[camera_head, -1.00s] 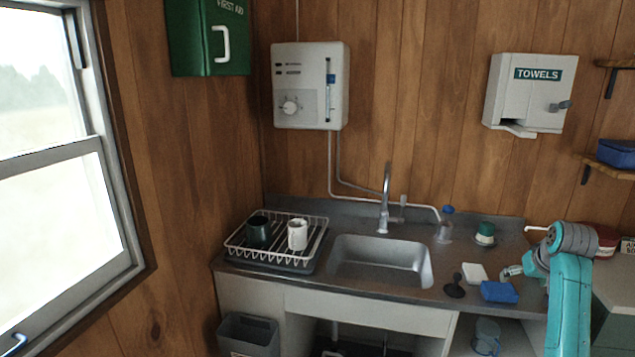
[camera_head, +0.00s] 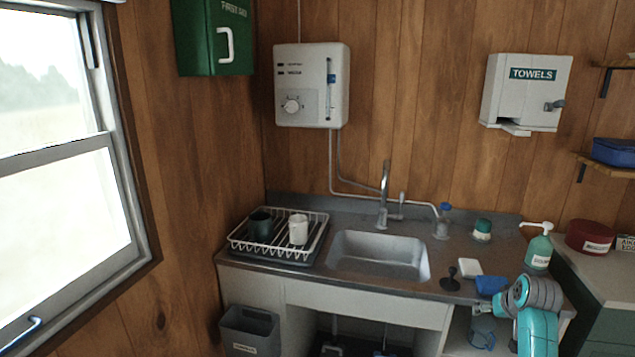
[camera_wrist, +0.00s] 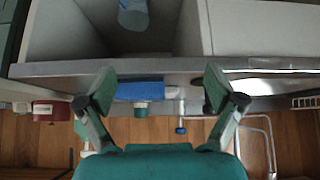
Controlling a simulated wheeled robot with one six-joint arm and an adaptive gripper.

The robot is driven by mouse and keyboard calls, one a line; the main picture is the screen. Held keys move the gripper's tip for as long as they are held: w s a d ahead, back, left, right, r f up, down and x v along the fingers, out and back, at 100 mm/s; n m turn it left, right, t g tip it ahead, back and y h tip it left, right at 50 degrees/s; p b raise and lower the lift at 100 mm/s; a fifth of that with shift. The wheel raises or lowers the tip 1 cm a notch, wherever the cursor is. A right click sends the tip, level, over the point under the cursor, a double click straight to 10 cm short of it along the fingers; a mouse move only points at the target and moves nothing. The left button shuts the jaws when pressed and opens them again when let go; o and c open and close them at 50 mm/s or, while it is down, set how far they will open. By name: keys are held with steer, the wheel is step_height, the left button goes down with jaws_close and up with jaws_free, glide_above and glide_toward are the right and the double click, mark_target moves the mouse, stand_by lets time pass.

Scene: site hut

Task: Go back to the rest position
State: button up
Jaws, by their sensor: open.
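My teal arm (camera_head: 538,325) is at the lower right of the head view, in front of the counter's right end. My gripper (camera_wrist: 160,88) shows in the wrist view with its two fingers spread wide and nothing between them. It faces the counter's front edge, apart from it. A blue block or cloth (camera_wrist: 139,91) shows beyond the fingers, on the counter. In the head view the blue thing (camera_head: 488,284) is partly hidden by my arm. The gripper's fingers are hard to make out in the head view.
The counter holds a sink (camera_head: 378,256), a dish rack (camera_head: 318,236) with two mugs, a white block (camera_head: 470,267), a dark plunger-like thing (camera_head: 450,280) and a green pump bottle (camera_head: 539,250). A blue-grey mug (camera_head: 482,333) stands on the shelf below. A grey bin (camera_head: 250,330) is at lower left.

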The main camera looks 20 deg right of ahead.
steer(key=s+a+f+n+t, duration=0.1)
steer(key=s+a+f, duration=0.4)
steer(key=a+f, duration=0.55)
steer(key=s+a+f+n+t, duration=0.15)
steer(key=s+a+f, duration=0.25)
steer(key=a+f, duration=0.65)
steer(key=s+a+t, duration=0.2)
steer(key=s+a, duration=1.1)
steer(key=a, duration=0.2)
steer(key=s+a+r+n+t+y, duration=0.1)
steer(key=s+a+r+t, duration=0.1)
steer(key=s+a+r, duration=0.3)
steer(key=s+a+r+n+t+y, duration=0.2)
steer(key=s+a+r, duration=0.3)
steer(key=s+r, duration=0.8)
steer(key=shift+s+y, duration=0.3)
steer(key=shift+s, duration=2.5)
steer(key=shift+a, duration=0.1)
